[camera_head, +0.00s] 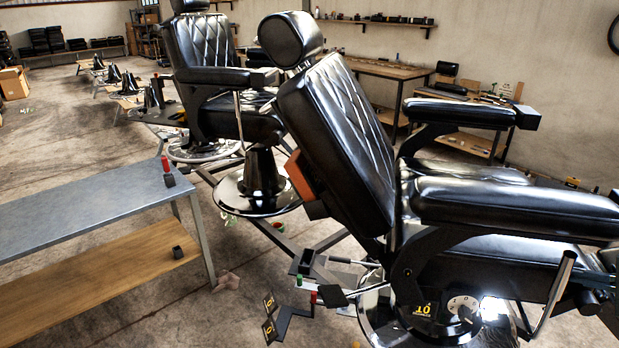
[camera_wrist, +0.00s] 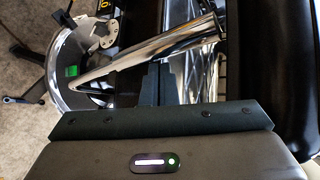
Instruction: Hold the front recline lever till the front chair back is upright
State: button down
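The front chair's back (camera_head: 335,140) is black, quilted and tilted well away from upright, leaning to the left in the head view. A chrome bar that looks like the recline lever (camera_head: 557,292) slopes beside the seat's side at the lower right. In the wrist view a large chrome bar (camera_wrist: 140,55), apparently this lever, runs diagonally across the upper middle. My gripper (camera_wrist: 154,82) shows there as dark, narrow fingers close together just below the bar. Whether they grip the bar is hidden.
The armrest (camera_head: 515,207) overhangs the lever area. A second chair (camera_head: 220,100) stands behind.

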jog(key=shift+a, duration=0.15)
jog(key=shift+w+a+f, duration=0.1)
jog(key=shift+a, duration=0.2)
jog(key=shift+w+a+f+b, duration=0.15)
jog(key=shift+a+f+b, duration=0.1)
jog(key=shift+a+b, duration=0.5)
jog(key=shift+s+d+r+p, duration=0.1)
jog(key=shift+d+r+p, duration=0.1)
jog(key=shift+d+p, duration=0.35)
jog(key=shift+s+d+r+p, duration=0.15)
jog(key=shift+d+p, duration=0.1)
jog(key=shift+d, duration=0.5)
jog(key=shift+s+d+r+p, duration=0.1)
jog(key=shift+d+r+p, duration=0.1)
jog(key=shift+d+p, duration=0.35)
